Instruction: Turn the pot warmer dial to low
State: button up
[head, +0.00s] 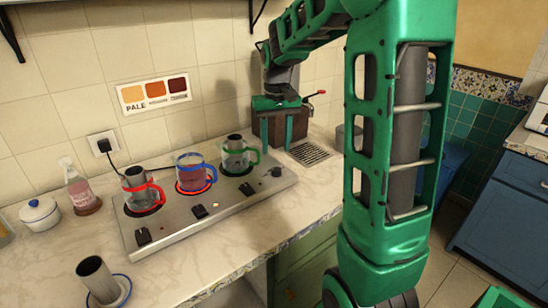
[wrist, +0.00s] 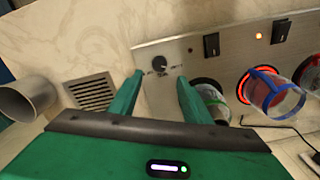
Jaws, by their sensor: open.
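The pot warmer (head: 222,202) is a long silver panel on the counter. Its black dial (head: 276,172) is at the panel's right end. In the wrist view the dial (wrist: 160,63) has small dark marks around it, too small to read; I cannot tell its setting. My gripper (head: 276,143) is open and empty, pointing down above the counter behind the dial's end of the panel. In the wrist view the dial appears between and just beyond my two green fingertips (wrist: 160,78), apart from them.
Glass mugs with red (head: 142,192), blue (head: 194,172) and green (head: 239,155) handles stand on the warmer. Black switches (head: 199,211) line the front. A drain grate (head: 308,153) and brown box (head: 294,128) are near my gripper.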

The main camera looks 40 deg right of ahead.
jog(key=shift+r, duration=1.55)
jog(key=s+a+f+m, duration=0.1)
jog(key=s+f, duration=0.1)
jog(key=s, duration=1.2)
jog(key=s+a+f+m, duration=0.1)
jog(key=s+f, duration=0.2)
jog(key=s, duration=1.2)
jog(key=shift+a+f, duration=0.35)
